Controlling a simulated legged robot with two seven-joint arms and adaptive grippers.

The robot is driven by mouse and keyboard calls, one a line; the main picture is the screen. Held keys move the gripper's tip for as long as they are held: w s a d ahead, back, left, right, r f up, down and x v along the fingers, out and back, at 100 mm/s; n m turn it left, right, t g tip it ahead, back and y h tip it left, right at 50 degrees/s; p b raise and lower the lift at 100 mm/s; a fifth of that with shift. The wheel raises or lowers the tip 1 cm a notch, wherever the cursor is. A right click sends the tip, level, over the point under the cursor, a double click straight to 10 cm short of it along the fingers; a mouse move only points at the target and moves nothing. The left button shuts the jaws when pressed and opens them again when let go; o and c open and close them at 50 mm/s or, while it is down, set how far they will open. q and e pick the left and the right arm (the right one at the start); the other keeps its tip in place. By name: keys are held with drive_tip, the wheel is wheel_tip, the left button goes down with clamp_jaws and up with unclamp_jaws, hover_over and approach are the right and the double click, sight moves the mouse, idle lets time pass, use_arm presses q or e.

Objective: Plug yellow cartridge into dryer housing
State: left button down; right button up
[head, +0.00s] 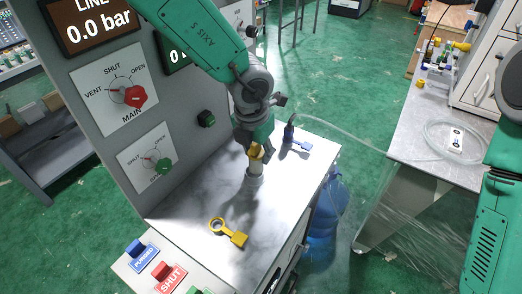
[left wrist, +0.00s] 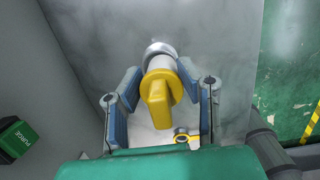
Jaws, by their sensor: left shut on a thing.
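The yellow cartridge (head: 256,151) is between the fingers of my left gripper (head: 254,145), above the worktop. In the left wrist view, its yellow grip (left wrist: 157,98) stands between the two blue-grey fingers of the left gripper (left wrist: 162,100), which is shut on it. A pale grey cylinder, apparently the dryer housing (head: 254,171), stands upright on the worktop directly below the cartridge. A silver round part (left wrist: 158,48) shows beyond the cartridge in the wrist view. The fingers hide part of the joint, so I cannot tell how deep the cartridge sits. My right gripper is out of view.
A yellow ring-ended tool (head: 228,232) lies on the worktop's near part, and a blue one (head: 297,145) at its far right. The valve panel (head: 120,90) rises at the left. A blue water bottle (head: 325,215) stands right of the worktop. A side bench (head: 430,160) carries tubing.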

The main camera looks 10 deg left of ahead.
use_arm(q)
drive_tip(key=shift+a+f, duration=0.15)
drive_tip(key=shift+f, duration=0.1)
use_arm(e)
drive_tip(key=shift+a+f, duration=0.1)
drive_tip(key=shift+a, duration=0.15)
use_arm(q)
drive_tip(key=shift+f, duration=0.1)
drive_tip(key=shift+d+f, duration=0.15)
drive_tip(key=shift+d, duration=0.25)
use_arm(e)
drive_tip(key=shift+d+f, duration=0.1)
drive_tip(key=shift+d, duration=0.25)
use_arm(q)
drive_tip(key=shift+a+r, duration=0.2)
drive_tip(key=shift+r, duration=0.2)
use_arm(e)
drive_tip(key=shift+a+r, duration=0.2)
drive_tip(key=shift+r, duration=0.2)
use_arm(q)
drive_tip(key=shift+a+r+p, duration=0.1)
drive_tip(key=shift+a+p, duration=0.05)
drive_tip(key=shift+p, duration=0.45)
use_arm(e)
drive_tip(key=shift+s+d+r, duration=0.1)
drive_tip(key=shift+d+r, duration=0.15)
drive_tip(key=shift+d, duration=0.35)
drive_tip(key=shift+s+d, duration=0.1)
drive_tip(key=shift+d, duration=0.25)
